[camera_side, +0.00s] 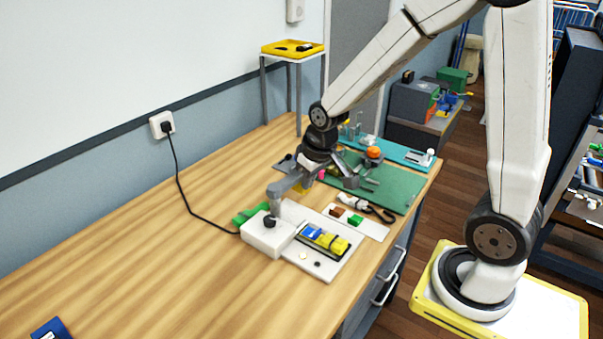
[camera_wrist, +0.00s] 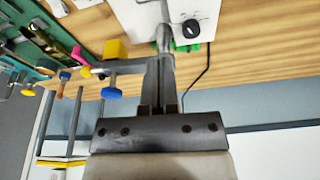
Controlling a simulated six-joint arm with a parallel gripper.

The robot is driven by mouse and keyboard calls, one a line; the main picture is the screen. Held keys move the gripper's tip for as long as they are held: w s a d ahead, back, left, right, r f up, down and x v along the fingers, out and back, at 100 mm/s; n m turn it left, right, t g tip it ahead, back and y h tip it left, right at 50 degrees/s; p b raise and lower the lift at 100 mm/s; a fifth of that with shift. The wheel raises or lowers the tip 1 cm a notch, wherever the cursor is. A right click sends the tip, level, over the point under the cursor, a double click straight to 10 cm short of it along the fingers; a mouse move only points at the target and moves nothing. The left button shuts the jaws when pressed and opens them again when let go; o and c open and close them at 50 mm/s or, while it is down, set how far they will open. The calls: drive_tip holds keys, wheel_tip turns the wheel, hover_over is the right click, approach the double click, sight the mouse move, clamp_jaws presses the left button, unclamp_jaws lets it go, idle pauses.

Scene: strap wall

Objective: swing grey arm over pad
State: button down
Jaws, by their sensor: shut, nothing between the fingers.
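The grey arm (camera_side: 286,185) reaches sideways from the top of a short grey post on a white box (camera_side: 267,236) with a black knob. In the wrist view the grey arm (camera_wrist: 120,66) runs left from the post, by a yellow block (camera_wrist: 115,49) and a blue knob (camera_wrist: 112,93). My gripper (camera_side: 304,170) is shut and empty, low at the grey arm. In the wrist view its fingers (camera_wrist: 162,62) overlap the arm near the post; I cannot tell whether they touch. A white plate (camera_side: 347,262) lies beside the box; I cannot tell whether it is the pad.
The plate carries a dark tray with blue and yellow pieces (camera_side: 325,239). A black cable (camera_side: 182,190) runs from the wall socket to the box. A green mat (camera_side: 398,188) with tools lies behind. The table's left side is mostly clear.

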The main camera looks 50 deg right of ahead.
drive_tip(key=w+d+m, duration=0.1)
drive_tip(key=w+d, duration=0.5)
drive_tip(key=d, duration=0.3)
drive_tip(key=w+d+r+m, duration=0.1)
drive_tip(key=w+d, duration=0.5)
drive_tip(key=d, duration=0.3)
drive_tip(key=shift+w+h, duration=0.25)
drive_tip(key=shift+h, duration=0.15)
drive_tip(key=shift+f, duration=0.15)
drive_tip(key=a+x, duration=0.1)
drive_tip(key=x, duration=0.9)
drive_tip(key=shift+s+r, duration=0.3)
drive_tip(key=shift+s, duration=0.55)
drive_tip(key=shift+s+r, duration=0.25)
drive_tip(key=shift+s, duration=0.65)
drive_tip(key=shift+s, duration=0.15)
